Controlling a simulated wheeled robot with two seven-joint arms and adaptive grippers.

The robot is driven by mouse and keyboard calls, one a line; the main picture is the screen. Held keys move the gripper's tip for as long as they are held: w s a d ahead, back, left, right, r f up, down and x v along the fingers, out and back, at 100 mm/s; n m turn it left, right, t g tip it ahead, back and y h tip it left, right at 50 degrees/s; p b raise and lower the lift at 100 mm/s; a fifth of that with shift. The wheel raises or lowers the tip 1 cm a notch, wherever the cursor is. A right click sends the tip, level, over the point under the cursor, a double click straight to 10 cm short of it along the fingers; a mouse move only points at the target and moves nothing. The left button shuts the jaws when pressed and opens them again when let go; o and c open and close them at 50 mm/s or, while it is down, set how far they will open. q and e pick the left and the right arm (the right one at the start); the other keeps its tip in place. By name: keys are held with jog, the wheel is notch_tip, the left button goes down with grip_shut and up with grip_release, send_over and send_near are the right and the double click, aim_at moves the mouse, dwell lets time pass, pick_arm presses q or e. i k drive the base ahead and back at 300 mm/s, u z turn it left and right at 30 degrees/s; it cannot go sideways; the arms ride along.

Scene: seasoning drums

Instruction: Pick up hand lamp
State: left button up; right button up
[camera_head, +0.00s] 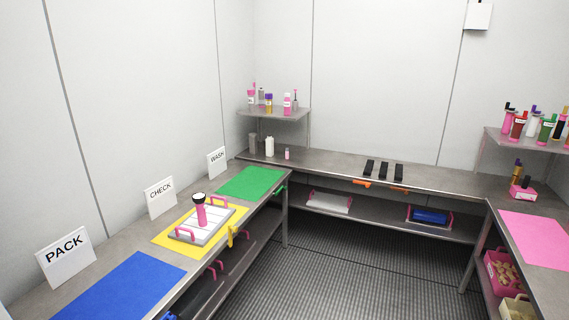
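The hand lamp (201,214) looks to be the pink, upright, torch-like thing with a black and white head. It stands on a light tray (183,237) with pink handles, which lies on the yellow mat (168,240) on the left counter. Neither of my grippers shows in the head view, and nothing is seen holding the lamp.
A blue mat (125,288) lies nearer and a green mat (250,181) farther along this counter. PACK (66,257), CHECK (161,197) and WASK-like (216,162) signs stand behind. Bottles fill the corner shelf (273,114). The ribbed floor (340,265) is clear.

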aim_at(198, 198)
jog(key=i, duration=3.3)
jog(key=u, duration=1.95)
